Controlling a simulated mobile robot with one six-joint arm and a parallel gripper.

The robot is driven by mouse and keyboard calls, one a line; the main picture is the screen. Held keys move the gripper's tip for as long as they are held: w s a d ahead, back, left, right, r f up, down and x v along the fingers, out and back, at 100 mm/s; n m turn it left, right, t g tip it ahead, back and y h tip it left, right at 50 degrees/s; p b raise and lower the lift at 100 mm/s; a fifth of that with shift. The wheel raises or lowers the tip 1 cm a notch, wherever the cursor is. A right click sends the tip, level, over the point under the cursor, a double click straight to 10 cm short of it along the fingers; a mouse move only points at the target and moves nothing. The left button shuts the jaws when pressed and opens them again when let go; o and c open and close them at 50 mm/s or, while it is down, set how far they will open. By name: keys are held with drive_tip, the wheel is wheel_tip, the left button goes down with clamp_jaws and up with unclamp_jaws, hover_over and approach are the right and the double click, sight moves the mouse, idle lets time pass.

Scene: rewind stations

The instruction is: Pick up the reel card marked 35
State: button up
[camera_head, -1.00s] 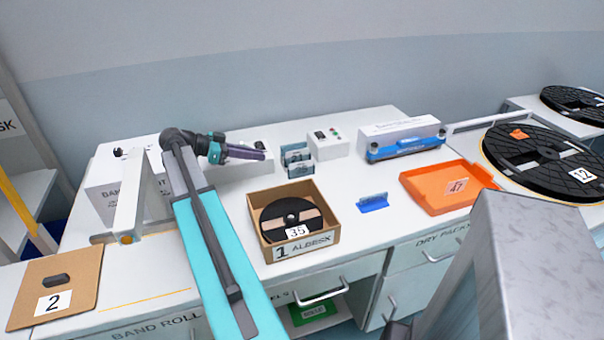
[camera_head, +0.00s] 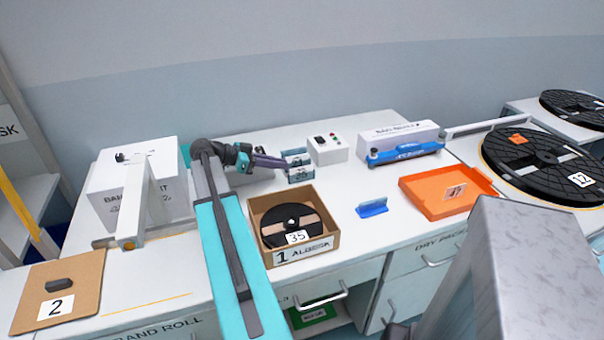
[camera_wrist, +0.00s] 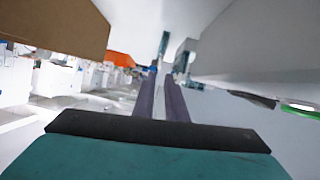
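A white card marked 35 (camera_head: 297,237) lies on a black reel (camera_head: 284,219) inside an open cardboard box (camera_head: 326,243) labelled 1, on the white bench. My gripper (camera_head: 284,163) is behind and above that box, apart from the card, with its purple fingers pointing right. The fingertips are close to a small stand of blue-grey cards (camera_head: 298,166); I cannot tell whether they touch it, and marks on those cards are too small to read. In the wrist view my gripper (camera_wrist: 161,76) shows a narrow gap between its fingers, with nothing visibly held.
A white control box (camera_head: 328,150) stands just right of the card stand. A blue piece (camera_head: 372,208) and an orange tray (camera_head: 434,209) with a card marked 47 lie further right. A brown board marked 2 (camera_head: 85,273) is at front left. A large white box (camera_head: 108,188) stands at left.

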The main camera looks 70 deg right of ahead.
sight(294, 166)
drive_tip(key=shift+s+d+f, duration=0.15)
drive_tip(key=shift+s, duration=0.05)
drive_tip(key=shift+s, duration=0.1)
drive_tip(key=shift+p+x, duration=0.85)
drive_tip(key=shift+x, duration=1.65)
drive_tip(key=shift+f, duration=0.1)
clamp_jaws()
wheel_tip(294, 166, up, 10)
drive_tip(key=b, duration=0.1)
drive_tip(key=shift+b, duration=0.4)
